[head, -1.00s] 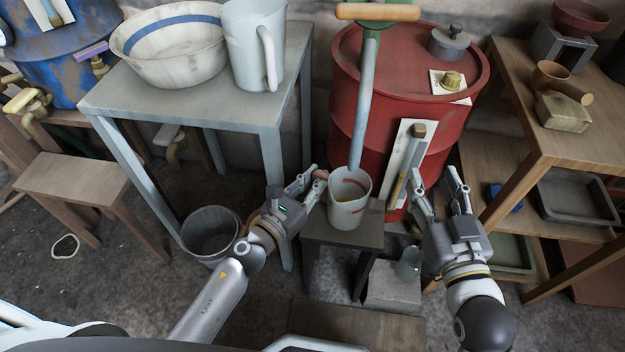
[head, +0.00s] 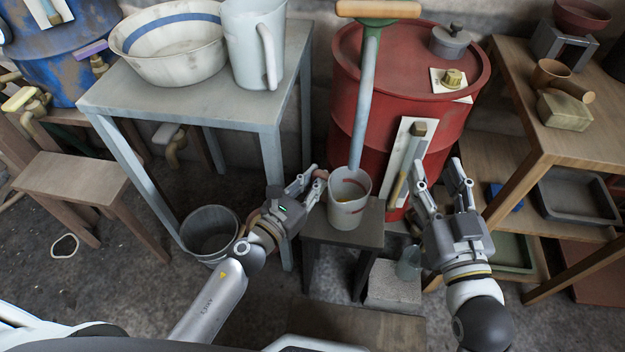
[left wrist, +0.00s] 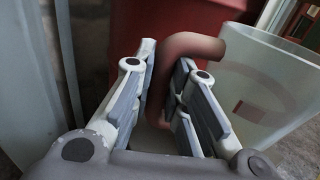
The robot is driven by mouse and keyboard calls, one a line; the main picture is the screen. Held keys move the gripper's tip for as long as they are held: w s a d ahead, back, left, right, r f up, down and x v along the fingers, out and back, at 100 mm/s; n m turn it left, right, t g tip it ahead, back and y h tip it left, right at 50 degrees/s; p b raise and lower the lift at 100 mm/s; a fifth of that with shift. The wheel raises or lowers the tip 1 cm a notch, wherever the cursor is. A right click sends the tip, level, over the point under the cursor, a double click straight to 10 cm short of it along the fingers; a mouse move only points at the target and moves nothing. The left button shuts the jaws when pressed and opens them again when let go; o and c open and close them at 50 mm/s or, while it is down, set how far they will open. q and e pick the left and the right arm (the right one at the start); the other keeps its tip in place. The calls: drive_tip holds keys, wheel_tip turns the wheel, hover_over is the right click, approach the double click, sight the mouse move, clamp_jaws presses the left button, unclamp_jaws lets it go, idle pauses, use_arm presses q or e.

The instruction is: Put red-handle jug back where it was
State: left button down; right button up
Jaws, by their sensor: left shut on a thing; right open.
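The red-handle jug (head: 347,203) is whitish and translucent with red marks on its side, and looks upright at the small dark stool (head: 374,232). I cannot tell whether its base touches the stool top. Something yellowish shows inside it. My left gripper (head: 312,184) is shut on its reddish handle from the left. In the left wrist view the handle (left wrist: 192,46) passes between the fingers, with the jug wall (left wrist: 262,90) at right. My right gripper (head: 440,175) is open and empty, right of the stool, in front of the red drum.
The red drum (head: 440,120) stands behind the stool, under a green pump with a wooden handle (head: 378,10). A grey-blue table (head: 130,100) at left bears a basin and a larger white jug (head: 250,50). A bucket (head: 210,232) is below it. Wooden shelves (head: 520,190) stand at right.

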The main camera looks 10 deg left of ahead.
drive_tip(key=shift+r, duration=0.1)
drive_tip(key=shift+r, duration=0.25)
use_arm(q)
drive_tip(key=shift+f, duration=0.2)
use_arm(e)
drive_tip(key=shift+a+r+t, duration=0.15)
drive_tip(key=shift+r+t, duration=0.55)
drive_tip(key=shift+r, duration=0.05)
use_arm(q)
drive_tip(key=c, duration=1.4)
unclamp_jaws()
drive_tip(key=shift+o, duration=0.2)
use_arm(e)
drive_tip(key=shift+r, duration=0.1)
